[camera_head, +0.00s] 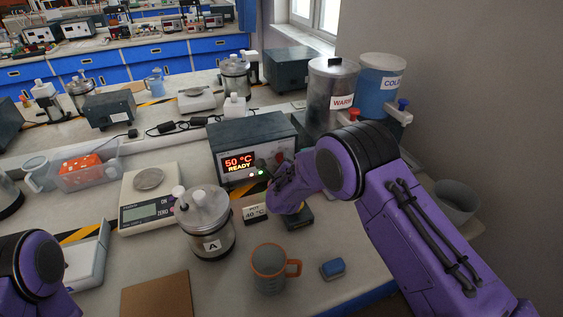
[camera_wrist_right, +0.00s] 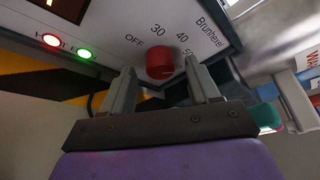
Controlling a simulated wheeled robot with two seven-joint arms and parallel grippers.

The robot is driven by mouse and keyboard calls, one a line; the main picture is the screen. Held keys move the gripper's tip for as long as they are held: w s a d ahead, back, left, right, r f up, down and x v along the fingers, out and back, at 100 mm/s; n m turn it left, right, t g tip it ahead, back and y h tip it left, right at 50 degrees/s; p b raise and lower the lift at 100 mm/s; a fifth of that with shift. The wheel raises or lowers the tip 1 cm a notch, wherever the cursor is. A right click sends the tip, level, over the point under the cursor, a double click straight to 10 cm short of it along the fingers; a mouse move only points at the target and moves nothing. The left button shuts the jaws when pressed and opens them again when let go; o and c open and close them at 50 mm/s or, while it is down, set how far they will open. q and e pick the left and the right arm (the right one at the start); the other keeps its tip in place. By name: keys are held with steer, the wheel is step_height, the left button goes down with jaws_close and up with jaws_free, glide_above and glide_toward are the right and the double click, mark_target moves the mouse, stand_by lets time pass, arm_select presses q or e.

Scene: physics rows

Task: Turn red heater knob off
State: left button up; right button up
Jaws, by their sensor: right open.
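The heater (camera_head: 250,130) is a dark-topped box with a white front on the bench, its display reading 50 °C READY. In the right wrist view, its red knob (camera_wrist_right: 160,65) sits among the marks OFF, 30, 40 and 50; I cannot tell where it points. My right gripper (camera_wrist_right: 163,88) is open, with one finger on each side just below the knob; I cannot tell whether they touch it. In the head view, the right gripper (camera_head: 272,176) is at the heater's lower right front. My left arm shows at lower left, but its gripper is out of view.
A lidded steel pot marked A (camera_head: 206,232), a grey mug (camera_head: 268,272) and a blue block (camera_head: 332,268) stand in front. A scale (camera_head: 150,210) is left of the heater. WARM (camera_head: 331,95) and COLD (camera_head: 378,88) tanks with taps stand close at right.

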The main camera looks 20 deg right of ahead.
steer(key=shift+w+d, duration=0.1)
steer(key=shift+w, duration=0.1)
steer(key=c, duration=1)
steer(key=n+b, duration=0.1)
steer(key=b, duration=0.1)
steer(key=n+t+b, duration=0.1)
steer(key=b, duration=0.1)
steer(key=shift+f+h, duration=0.35)
steer(key=shift+h, duration=0.05)
steer(key=shift+c, duration=0.2)
steer(key=shift+n+t+h+b, duration=0.3)
steer(key=shift+n+b, duration=0.7)
steer(key=shift+n, duration=0.1)
steer(key=shift+n+t+b, duration=0.3)
steer(key=shift+n+b, duration=0.45)
steer(key=shift+n, duration=0.05)
steer(key=shift+r, duration=0.1)
